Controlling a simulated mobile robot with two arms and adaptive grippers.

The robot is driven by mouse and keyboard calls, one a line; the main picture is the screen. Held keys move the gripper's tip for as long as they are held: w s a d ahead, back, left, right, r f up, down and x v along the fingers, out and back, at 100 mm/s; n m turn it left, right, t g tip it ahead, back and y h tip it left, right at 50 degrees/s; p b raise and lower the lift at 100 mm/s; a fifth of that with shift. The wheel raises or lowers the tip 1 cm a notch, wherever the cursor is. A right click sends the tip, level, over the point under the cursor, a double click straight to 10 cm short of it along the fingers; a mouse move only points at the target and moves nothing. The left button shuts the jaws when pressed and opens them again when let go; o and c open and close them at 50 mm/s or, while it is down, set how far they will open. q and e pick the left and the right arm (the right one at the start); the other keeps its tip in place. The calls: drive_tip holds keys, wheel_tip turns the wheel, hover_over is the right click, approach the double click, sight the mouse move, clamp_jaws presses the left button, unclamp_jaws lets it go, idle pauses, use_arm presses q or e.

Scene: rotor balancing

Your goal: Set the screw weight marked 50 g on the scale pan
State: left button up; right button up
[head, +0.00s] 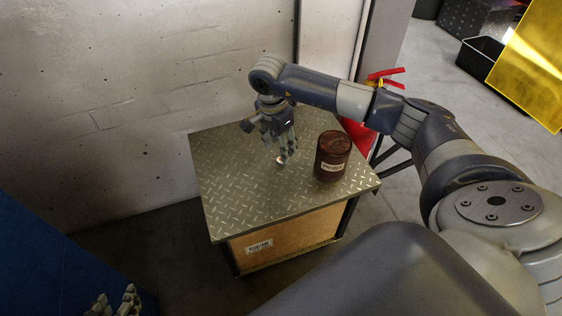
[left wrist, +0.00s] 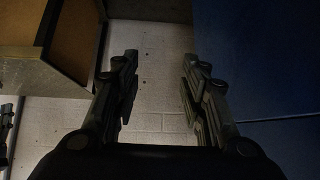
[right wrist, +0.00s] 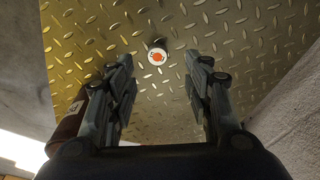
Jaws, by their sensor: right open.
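A small round weight (head: 280,160) stands on the metal-topped table, below the fingertips of my right gripper (head: 286,157). My right gripper is empty and points down. My left gripper (head: 118,300) is at the bottom left of the head view. Its fingers (left wrist: 158,75) are apart with nothing between them. No scale pan shows in any view.
The diamond-plate tabletop (head: 228,188) is mostly clear. A dark red-brown labelled can (head: 332,155) stands right of my right gripper and is an obstacle beside it. A wall (head: 130,100) is behind the table. A blue surface (head: 40,250) is at the lower left.

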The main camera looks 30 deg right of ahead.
sight(281, 162)
wheel_tip(281, 162, down, 5)
drive_tip(key=shift+s+d+f+b, duration=0.1)
drive_tip(key=shift+s+b, duration=0.05)
drive_tip(key=shift+b, duration=0.6)
drive_tip(key=shift+f, duration=0.15)
use_arm(q)
drive_tip(key=w+d+r+t+h, duration=0.1)
drive_tip(key=w+d+r+t, duration=0.1)
drive_tip(key=w+r+t, duration=0.2)
drive_tip(key=shift+w+d+r, duration=0.15)
drive_tip(key=shift+w+r, duration=0.65)
drive_tip(key=shift+r, duration=0.15)
use_arm(e)
clamp_jaws()
